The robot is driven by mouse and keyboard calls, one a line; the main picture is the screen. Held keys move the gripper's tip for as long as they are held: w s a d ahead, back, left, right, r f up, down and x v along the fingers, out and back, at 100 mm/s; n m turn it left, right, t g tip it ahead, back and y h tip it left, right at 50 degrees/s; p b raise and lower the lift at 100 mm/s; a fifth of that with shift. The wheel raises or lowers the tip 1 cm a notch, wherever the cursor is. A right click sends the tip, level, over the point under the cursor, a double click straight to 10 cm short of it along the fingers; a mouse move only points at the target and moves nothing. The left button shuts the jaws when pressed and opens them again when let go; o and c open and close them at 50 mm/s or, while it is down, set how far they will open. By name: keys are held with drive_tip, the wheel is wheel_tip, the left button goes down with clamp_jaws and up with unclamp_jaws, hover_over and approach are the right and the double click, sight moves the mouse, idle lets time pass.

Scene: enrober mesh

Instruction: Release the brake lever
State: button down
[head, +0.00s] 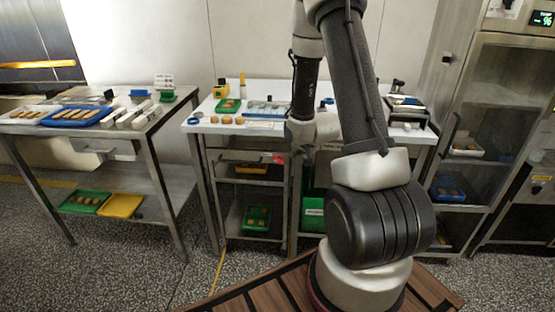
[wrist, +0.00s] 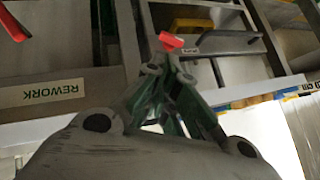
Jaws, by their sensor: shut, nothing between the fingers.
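A small red piece (wrist: 172,41) shows in the wrist view just beyond my fingertips; I cannot tell if they touch it. A second red bar (wrist: 12,22) is cut off at the upper left corner of that view. Either may be the brake lever; the frames do not settle which. In the head view a red piece (head: 279,158) shows at the front of the middle bench, beside my wrist. My gripper (wrist: 171,60) is shut and empty, pointing at the bench front. Its fingers are mostly hidden in the head view.
The middle bench (head: 198,125) carries small goods on top and has a drawer with a dark handle (wrist: 230,42). A REWORK label (wrist: 42,92) is close by. A left table (head: 20,128) holds trays. A glass-door cabinet (head: 497,110) stands at the right. Speckled floor is open at the left.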

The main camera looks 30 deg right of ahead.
drive_tip(key=shift+w+r+m+t, duration=0.5)
drive_tip(key=shift+w+r+t, duration=0.2)
drive_tip(key=shift+w+r, duration=0.4)
hover_over(278, 154)
drive_tip(key=s+d, duration=0.1)
drive_tip(key=s, duration=0.3)
wheel_tip(278, 154, down, 6)
drive_tip(key=f, duration=0.1)
drive_tip(key=a+f, duration=0.1)
drive_tip(key=shift+w+f, duration=0.3)
drive_tip(key=shift+w+a+f, duration=0.15)
drive_tip(key=shift+a+f, duration=0.1)
drive_tip(key=shift+f, duration=0.25)
